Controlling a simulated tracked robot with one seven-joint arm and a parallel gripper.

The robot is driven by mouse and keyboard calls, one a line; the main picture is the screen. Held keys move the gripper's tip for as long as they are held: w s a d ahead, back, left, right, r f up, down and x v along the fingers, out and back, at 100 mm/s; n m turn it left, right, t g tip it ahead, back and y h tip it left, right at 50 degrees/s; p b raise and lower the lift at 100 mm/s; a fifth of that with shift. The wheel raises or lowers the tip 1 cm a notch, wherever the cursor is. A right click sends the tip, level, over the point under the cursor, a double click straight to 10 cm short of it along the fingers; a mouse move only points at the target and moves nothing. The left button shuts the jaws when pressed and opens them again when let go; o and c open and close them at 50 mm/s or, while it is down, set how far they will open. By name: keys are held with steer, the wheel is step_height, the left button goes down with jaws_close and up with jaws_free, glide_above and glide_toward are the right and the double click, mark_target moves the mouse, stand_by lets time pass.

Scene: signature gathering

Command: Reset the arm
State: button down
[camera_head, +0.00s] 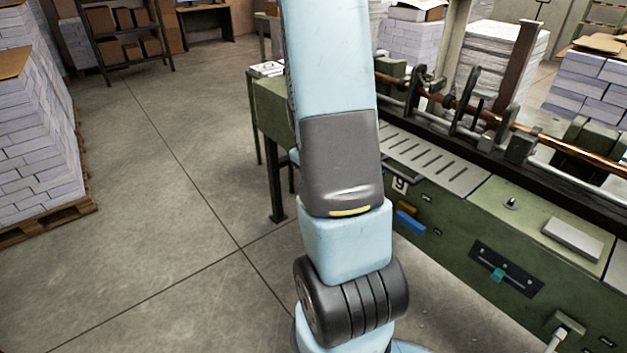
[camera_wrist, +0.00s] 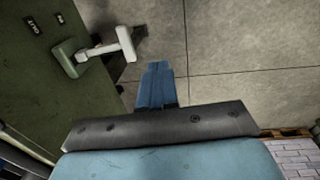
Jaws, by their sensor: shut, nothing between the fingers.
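My gripper (camera_wrist: 156,86) shows in the wrist view as blue fingers closed together, with nothing between them. It points over the bare concrete floor, beside the green machine's side. In the head view my light blue and dark grey arm stands upright through the middle of the picture. My gripper is not visible in the head view.
A long green machine (camera_head: 435,211) with rods and slots stands on the right. In the wrist view a white handle (camera_wrist: 125,44) juts from the green panel (camera_wrist: 35,75) close to my fingers. Stacked paper (camera_head: 35,135) stands on a pallet at left. The floor (camera_head: 150,200) between is clear.

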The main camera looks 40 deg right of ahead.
stand_by(0.5)
steer(key=s+a+r+t, duration=0.1)
steer(key=a+r+t, duration=0.1)
steer(key=a+r, duration=0.55)
steer(key=a+r+t, duration=0.1)
steer(key=a+r, duration=0.3)
steer(key=r, duration=0.6)
steer(key=s+a+r+t+y, duration=0.1)
steer(key=s+a+r+t, duration=0.1)
steer(key=s+a+r, duration=0.7)
steer(key=s+r, duration=0.2)
steer(key=s, duration=0.1)
steer(key=shift+s+a+r+t, duration=0.15)
steer(key=shift+a+r+t, duration=0.1)
steer(key=shift+a+t, duration=0.1)
